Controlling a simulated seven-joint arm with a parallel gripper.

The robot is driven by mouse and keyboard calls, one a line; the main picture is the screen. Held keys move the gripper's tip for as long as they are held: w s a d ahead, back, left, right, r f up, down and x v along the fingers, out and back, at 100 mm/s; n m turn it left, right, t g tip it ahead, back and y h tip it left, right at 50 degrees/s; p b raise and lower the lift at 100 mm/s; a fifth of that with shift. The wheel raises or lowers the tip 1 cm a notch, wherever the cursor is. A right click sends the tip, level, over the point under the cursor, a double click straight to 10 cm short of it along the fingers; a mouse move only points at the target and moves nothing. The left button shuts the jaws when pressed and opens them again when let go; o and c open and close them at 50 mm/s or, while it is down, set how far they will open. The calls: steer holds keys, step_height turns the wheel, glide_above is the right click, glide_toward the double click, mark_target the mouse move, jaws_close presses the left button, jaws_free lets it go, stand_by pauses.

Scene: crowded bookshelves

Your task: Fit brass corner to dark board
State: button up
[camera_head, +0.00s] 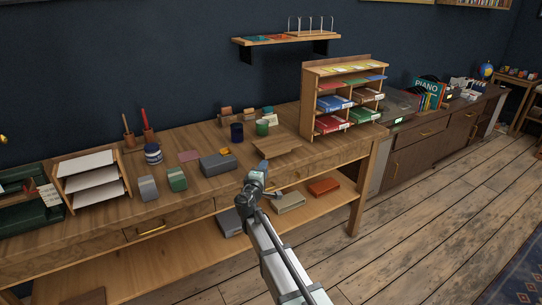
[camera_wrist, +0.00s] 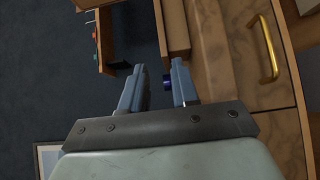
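A small brass-yellow piece (camera_head: 225,152) lies on the desktop behind a grey box (camera_head: 217,163); it is too small to tell if it is the brass corner. A flat brown wooden board (camera_head: 275,151) lies on the desk near its front edge; I cannot tell if it is the dark board. My gripper (camera_head: 263,166) is at the desk's front edge, just in front of that board. In the wrist view my gripper (camera_wrist: 158,85) has its two blue-grey fingers apart with nothing held between them.
The wooden desk has drawers with brass handles (camera_wrist: 268,48). Left are a green tin (camera_head: 177,179), a striped jar (camera_head: 153,154) and a tray rack (camera_head: 91,180). A wall shelf (camera_head: 286,38) hangs above.

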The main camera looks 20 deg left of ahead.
mark_target(272, 153)
steer(key=shift+w, duration=4.85)
jaws_close()
steer(key=shift+r, duration=1.25)
steer(key=shift+s, duration=0.1)
steer(key=s+r, duration=0.2)
steer(key=s, duration=0.5)
steer(key=s+r, duration=0.3)
steer(key=s, duration=0.4)
